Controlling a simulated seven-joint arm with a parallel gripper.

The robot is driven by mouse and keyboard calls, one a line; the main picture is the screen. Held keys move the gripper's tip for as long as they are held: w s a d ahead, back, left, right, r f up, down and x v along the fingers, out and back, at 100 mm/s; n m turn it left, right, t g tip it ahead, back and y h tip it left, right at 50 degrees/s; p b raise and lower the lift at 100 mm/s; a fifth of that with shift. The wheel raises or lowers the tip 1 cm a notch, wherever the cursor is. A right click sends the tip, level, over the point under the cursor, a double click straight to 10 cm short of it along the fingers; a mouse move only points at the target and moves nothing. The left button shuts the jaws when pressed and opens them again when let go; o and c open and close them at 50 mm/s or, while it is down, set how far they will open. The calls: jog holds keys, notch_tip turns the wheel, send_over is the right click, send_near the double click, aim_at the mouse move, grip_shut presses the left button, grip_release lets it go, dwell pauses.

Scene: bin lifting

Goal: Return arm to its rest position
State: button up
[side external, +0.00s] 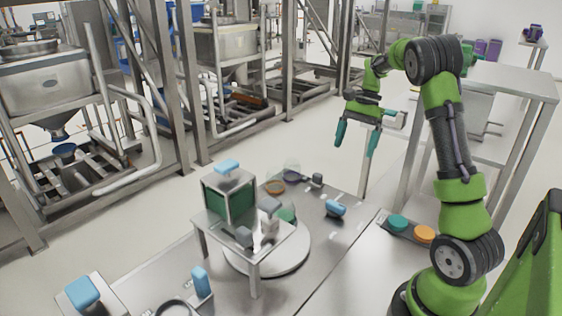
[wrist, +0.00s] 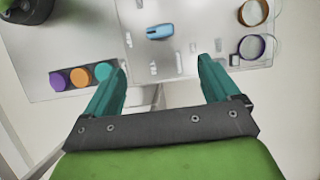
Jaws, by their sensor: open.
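My gripper (side external: 356,146) is raised above the far end of the metal table (side external: 340,243), with its teal fingers spread apart and nothing between them. It touches nothing that I can see. In the wrist view my gripper (wrist: 162,85) shows both fingers wide apart, with the table edge and pale floor below. My green arm stands at the right of the side view, bent over at the top.
A small raised stand (side external: 247,238) carries a green-sided box (side external: 229,196) over a round plate (side external: 290,255). A blue object (side external: 335,208) lies on the table. Teal (side external: 398,222) and orange (side external: 424,233) discs sit near my base. A grey metal frame (side external: 510,85) stands behind my arm.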

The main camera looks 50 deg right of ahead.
jog(key=s+a+r+n+t, duration=0.2)
jog(key=s+a+n, duration=0.1)
jog(key=a, duration=0.6)
jog(key=s+a+r+n+t+h, duration=0.1)
jog(key=s+a+r+n+t, duration=0.1)
jog(key=a+n, duration=0.4)
jog(key=s+a+r+n+t+h, duration=0.1)
jog(key=s+a+r+n+t, duration=0.1)
jog(key=a, duration=1)
jog(key=s+n+t, duration=0.1)
jog(key=s+n, duration=0.1)
jog(key=n, duration=0.1)
jog(key=shift+a+r, duration=0.15)
jog(key=shift+a, duration=0.25)
